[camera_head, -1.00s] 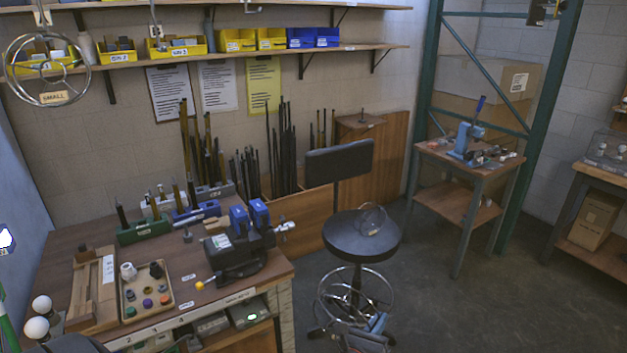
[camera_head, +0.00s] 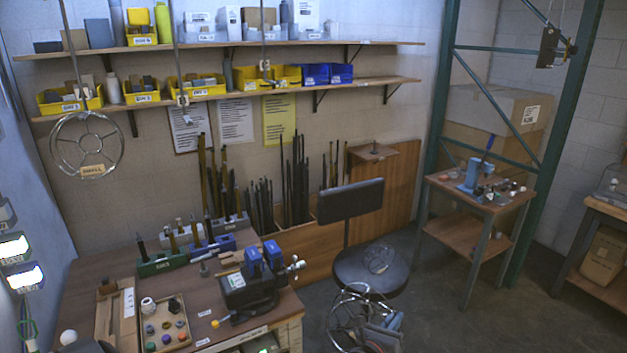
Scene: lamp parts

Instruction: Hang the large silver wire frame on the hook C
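The large silver wire frame (camera_head: 353,287) is a shiny ring with spokes, low in the middle in front of the stool. Thin rods with hooks hang down at the upper left. One hook (camera_head: 183,98) is bare in front of the lower shelf, and another (camera_head: 265,67) is bare further right. The leftmost rod carries a wire frame labelled SMALL (camera_head: 63,122). No letter is readable on the hooks.
The stool (camera_head: 345,265) stands behind the large frame, with a smaller wire piece (camera_head: 381,258) on its seat. The workbench (camera_head: 95,270) at the left holds a vise (camera_head: 248,290), a parts tray and racks. Shelves with bins (camera_head: 238,83) line the wall. Open floor lies right of the stool.

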